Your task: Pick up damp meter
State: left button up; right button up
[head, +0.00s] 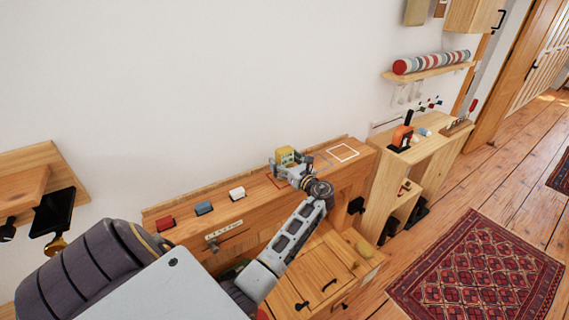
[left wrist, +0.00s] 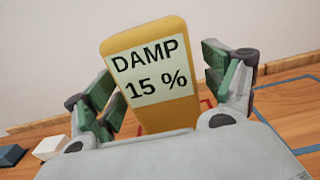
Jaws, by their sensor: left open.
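The damp meter (head: 287,153) is a yellow upright block on the wooden ledge against the wall. In the left wrist view the damp meter (left wrist: 150,75) shows a pale label reading "DAMP 15 %" and tilts slightly in the picture. My left gripper (head: 292,163) is at the meter. In the left wrist view its green-padded fingers (left wrist: 165,88) stand open on either side of the meter, with visible gaps. The meter's lower part is hidden behind the gripper body. My right gripper is not in view.
A red block (head: 166,223), a blue block (head: 204,208) and a white block (head: 237,194) sit on the ledge (head: 265,202) left of the meter. A white outlined square (head: 343,152) lies to its right. A wooden shelf unit (head: 411,165) stands further right.

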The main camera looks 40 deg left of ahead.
aim_at(285, 149)
pick_arm(q)
jog(key=shift+c, duration=0.4)
jog(key=c, duration=1.1)
jog(key=shift+r, duration=0.15)
jog(key=shift+r, duration=4.9)
